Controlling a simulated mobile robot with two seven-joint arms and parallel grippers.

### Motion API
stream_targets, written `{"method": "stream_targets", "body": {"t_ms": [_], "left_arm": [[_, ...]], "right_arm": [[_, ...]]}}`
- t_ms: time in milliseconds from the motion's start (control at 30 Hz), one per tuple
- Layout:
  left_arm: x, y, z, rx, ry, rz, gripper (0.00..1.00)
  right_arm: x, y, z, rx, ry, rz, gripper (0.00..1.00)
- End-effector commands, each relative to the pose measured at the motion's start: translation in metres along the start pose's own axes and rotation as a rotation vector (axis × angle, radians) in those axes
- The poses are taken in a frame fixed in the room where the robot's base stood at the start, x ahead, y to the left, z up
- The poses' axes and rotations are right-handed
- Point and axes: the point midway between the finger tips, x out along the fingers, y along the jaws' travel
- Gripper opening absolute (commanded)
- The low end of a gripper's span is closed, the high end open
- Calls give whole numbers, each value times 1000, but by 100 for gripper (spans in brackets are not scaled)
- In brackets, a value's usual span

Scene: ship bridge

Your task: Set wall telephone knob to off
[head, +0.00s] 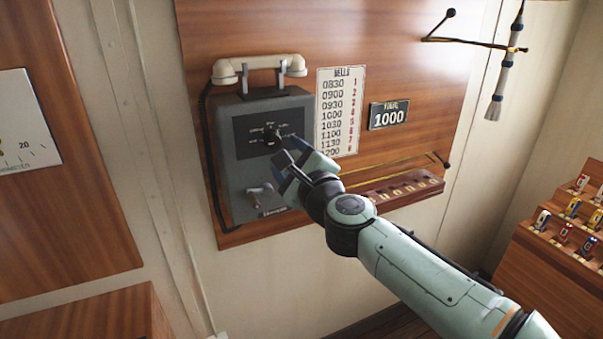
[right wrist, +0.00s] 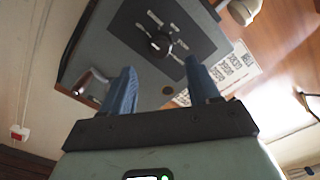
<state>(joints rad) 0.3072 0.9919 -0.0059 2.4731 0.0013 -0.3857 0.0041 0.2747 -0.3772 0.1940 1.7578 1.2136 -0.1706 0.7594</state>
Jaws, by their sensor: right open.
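The wall telephone (head: 232,175) is a grey box with a cream handset (head: 258,66) on top, mounted on a wooden wall panel. Its black knob (head: 270,137) sits on a dark plate with small labels around it; the labels are too small to read. The knob also shows in the right wrist view (right wrist: 159,44). A crank handle (head: 260,190) is lower on the box. My right gripper (head: 287,168) is in front of the box, just below and right of the knob. In the right wrist view its blue fingers are apart and empty, with the knob beyond them. My left gripper is in neither view.
A bells chart (head: 338,110) and a "1000" sign (head: 389,115) are right of the telephone. A dark red rack (head: 400,190) juts out below them. A rod with a tasselled rope (head: 505,75) is at upper right. A black cord hangs left of the box.

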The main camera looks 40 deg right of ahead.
Motion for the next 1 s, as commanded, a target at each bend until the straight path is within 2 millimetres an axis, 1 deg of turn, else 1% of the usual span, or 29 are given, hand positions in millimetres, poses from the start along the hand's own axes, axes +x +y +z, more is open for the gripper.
{"method": "stream_targets", "body": {"t_ms": [33,100,200,333,500,1000], "left_arm": [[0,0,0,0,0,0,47],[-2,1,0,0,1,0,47],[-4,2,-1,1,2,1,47],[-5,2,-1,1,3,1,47],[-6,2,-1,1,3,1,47],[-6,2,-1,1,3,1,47]], "right_arm": [[-13,-1,0,-1,-1,-2,61],[-26,-2,1,-2,-1,-2,61],[-42,-1,1,-1,0,-2,61],[-55,-1,1,-2,0,-1,61],[-61,0,0,-2,0,1,61],[-60,0,0,-2,0,1,61]]}}
